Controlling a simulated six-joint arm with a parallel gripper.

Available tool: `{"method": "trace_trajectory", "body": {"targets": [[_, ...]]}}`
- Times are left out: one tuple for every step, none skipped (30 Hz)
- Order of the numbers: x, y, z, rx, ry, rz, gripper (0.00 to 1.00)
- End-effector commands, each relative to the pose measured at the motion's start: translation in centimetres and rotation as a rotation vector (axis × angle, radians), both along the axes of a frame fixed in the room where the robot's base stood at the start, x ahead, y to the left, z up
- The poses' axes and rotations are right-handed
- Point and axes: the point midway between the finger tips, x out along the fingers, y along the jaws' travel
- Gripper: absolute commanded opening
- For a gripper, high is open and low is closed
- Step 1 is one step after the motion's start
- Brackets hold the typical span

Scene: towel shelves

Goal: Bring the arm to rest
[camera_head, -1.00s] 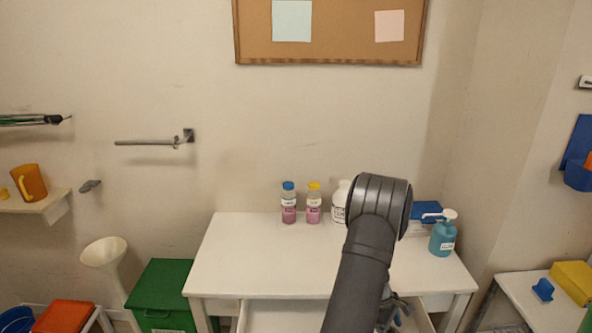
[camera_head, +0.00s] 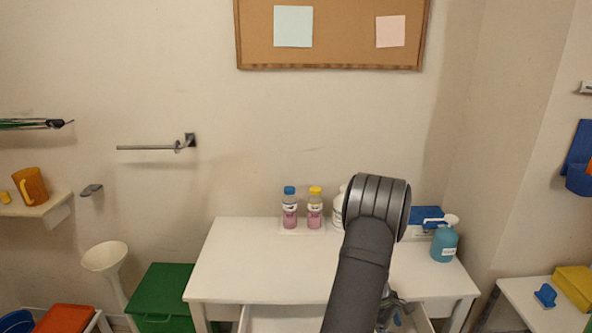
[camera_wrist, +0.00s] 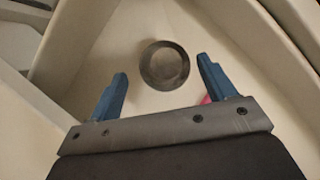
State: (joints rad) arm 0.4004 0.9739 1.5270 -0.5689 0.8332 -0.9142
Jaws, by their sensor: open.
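My arm reaches forward over the open drawer (camera_head: 285,318) of the white table (camera_head: 255,258). In the head view my gripper (camera_head: 396,312) is mostly hidden behind my arm, low over the drawer. In the wrist view my gripper (camera_wrist: 161,68) is open, its two blue fingers apart with nothing held between them. A round dark grey object (camera_wrist: 165,65) lies on the pale drawer floor beyond the fingertips. A small pink thing (camera_wrist: 207,99) shows partly beside the right finger.
On the table stand a blue-capped bottle (camera_head: 289,208), a yellow-capped bottle (camera_head: 314,208), a partly hidden white bottle (camera_head: 338,210) and a teal pump bottle (camera_head: 444,242). The drawer walls rise close around my gripper. The table's left part is clear.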

Motion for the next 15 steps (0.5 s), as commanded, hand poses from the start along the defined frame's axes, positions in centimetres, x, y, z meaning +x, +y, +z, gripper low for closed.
{"method": "trace_trajectory", "body": {"targets": [[0.4, 0.4, 1.1, -0.002, -0.004, 0.003, 0.76], [0.5, 0.6, 1.6, -0.001, -0.004, 0.002, 0.76], [0.7, 0.8, 2.3, -0.001, -0.004, 0.002, 0.76], [0.9, 1.0, 2.9, -0.002, -0.005, 0.001, 0.76], [1.0, 1.2, 3.5, -0.001, -0.004, 0.002, 0.76], [1.2, 1.5, 4.2, -0.001, -0.004, 0.002, 0.76], [1.4, 1.7, 4.8, -0.001, -0.005, 0.002, 0.76], [1.5, 1.9, 5.3, -0.001, -0.004, 0.002, 0.76], [1.7, 2.1, 6.0, -0.001, -0.004, 0.002, 0.76], [1.9, 2.3, 6.6, -0.002, -0.004, 0.002, 0.76], [2.0, 2.5, 7.1, -0.001, -0.004, 0.002, 0.76], [2.2, 2.8, 7.8, -0.001, -0.005, 0.002, 0.76], [2.3, 3.0, 8.4, -0.001, -0.004, 0.001, 0.76], [2.5, 3.2, 9.0, -0.001, -0.005, 0.002, 0.76], [2.1, 2.9, 7.9, 0.002, 0.004, -0.001, 0.76]]}}
